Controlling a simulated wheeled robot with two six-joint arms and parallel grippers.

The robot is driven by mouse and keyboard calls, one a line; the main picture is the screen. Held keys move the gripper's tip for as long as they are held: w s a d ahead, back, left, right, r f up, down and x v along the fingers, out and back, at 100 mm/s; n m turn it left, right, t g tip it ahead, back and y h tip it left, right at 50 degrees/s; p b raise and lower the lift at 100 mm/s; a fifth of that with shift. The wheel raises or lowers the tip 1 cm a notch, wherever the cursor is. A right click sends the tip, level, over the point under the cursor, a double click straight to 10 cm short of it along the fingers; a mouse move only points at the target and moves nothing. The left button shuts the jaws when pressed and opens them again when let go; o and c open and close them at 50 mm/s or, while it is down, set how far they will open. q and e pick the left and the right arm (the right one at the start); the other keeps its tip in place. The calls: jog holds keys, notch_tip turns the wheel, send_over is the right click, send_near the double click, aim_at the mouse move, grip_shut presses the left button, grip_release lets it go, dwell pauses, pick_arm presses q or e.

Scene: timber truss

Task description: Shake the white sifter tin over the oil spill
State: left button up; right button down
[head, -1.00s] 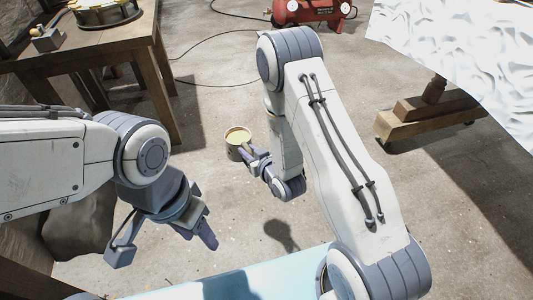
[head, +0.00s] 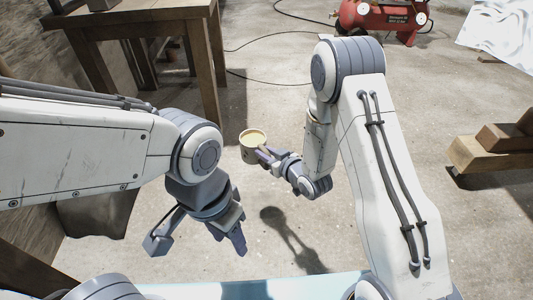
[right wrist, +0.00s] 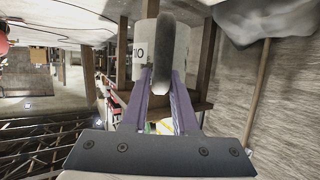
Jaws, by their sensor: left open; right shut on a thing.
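The sifter tin (head: 250,153) is in the middle of the head view, upright or nearly so, its round top pale yellow. My right gripper (head: 266,154) is shut on it at its near side and holds it above the concrete floor. In the right wrist view the white tin (right wrist: 140,62) shows dark marks like "10", and the purple fingers (right wrist: 161,85) close on a dark curved handle (right wrist: 166,50). My left gripper (head: 198,240) is open and empty, low in the head view. I see no oil spill in either view.
A wooden workbench (head: 140,22) stands at the upper left. A red compressor (head: 384,17) with a black hose is at the top. Timber blocks (head: 490,153) lie at the right, a white crinkled sheet (head: 503,30) behind them. The concrete floor between is clear.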

jog(key=shift+d, duration=0.1)
jog(key=shift+f, duration=0.15)
notch_tip(320, 180, down, 12)
jog(key=b, duration=0.9)
jog(key=shift+r, duration=0.2)
jog(key=shift+r, duration=0.1)
dwell(0.9)
notch_tip(320, 180, up, 9)
jog(key=p, duration=0.8)
jog(key=shift+r, duration=0.15)
jog(key=shift+f, duration=0.25)
notch_tip(320, 180, down, 9)
jog(key=b, duration=0.7)
